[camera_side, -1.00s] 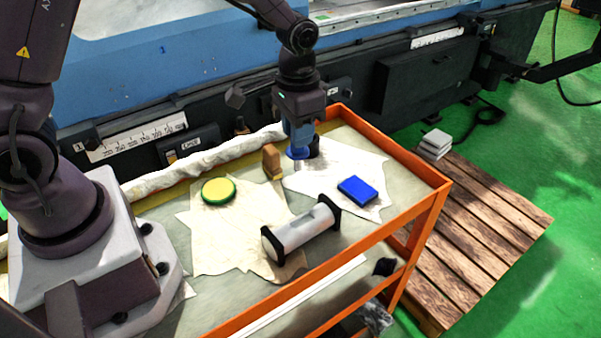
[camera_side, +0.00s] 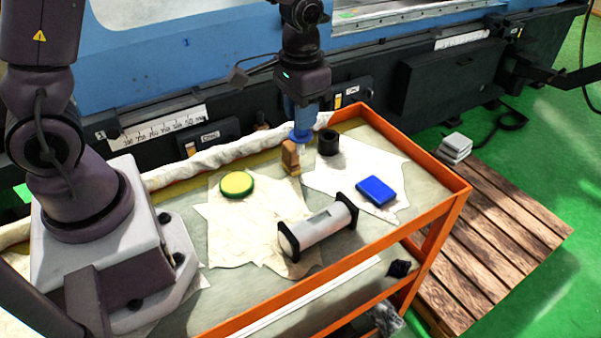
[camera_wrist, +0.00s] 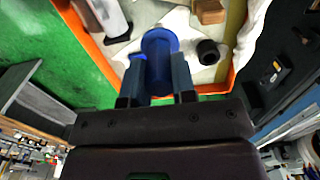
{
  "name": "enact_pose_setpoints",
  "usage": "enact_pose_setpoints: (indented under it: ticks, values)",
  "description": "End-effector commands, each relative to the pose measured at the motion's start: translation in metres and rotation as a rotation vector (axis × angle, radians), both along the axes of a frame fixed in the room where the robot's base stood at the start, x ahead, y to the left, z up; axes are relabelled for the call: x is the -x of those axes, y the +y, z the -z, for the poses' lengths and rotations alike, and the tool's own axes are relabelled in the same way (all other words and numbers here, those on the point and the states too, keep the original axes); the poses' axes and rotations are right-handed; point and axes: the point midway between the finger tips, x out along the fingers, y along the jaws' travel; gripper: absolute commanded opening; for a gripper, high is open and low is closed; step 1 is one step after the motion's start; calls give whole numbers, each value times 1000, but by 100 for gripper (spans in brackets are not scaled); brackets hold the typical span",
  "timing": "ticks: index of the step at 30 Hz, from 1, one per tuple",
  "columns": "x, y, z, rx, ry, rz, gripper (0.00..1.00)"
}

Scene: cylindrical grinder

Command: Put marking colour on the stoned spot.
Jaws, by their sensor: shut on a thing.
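My gripper (camera_side: 301,108) is shut on a blue round dabber (camera_side: 301,137) with a wide flat end pointing down. In the wrist view the dabber (camera_wrist: 160,62) sits between both fingers. It is held above the cart, behind the brown block (camera_side: 290,157) and left of the black cup (camera_side: 328,145). A blue pad (camera_side: 377,190) lies on the right cloth. A pale cylinder with black end plates (camera_side: 318,229) lies at the cart's front, with a grey patch on top. A stoned spot cannot be made out.
A yellow disc with green rim (camera_side: 237,184) lies on the left cloth. The orange cart rim (camera_side: 420,155) bounds the work. A rolled white cloth (camera_side: 220,158) runs along the back, before the blue and black machine (camera_side: 180,50). A wooden pallet (camera_side: 500,230) stands right.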

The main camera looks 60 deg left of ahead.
Motion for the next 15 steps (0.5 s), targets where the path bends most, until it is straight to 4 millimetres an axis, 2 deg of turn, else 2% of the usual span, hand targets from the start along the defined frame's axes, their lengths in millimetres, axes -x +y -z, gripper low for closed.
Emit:
enact_pose_setpoints:
  ticks: [12,15]
  values:
    - [0,-1,0,2,1,0,1]
    - [6,-12,2,24,11,3,1]
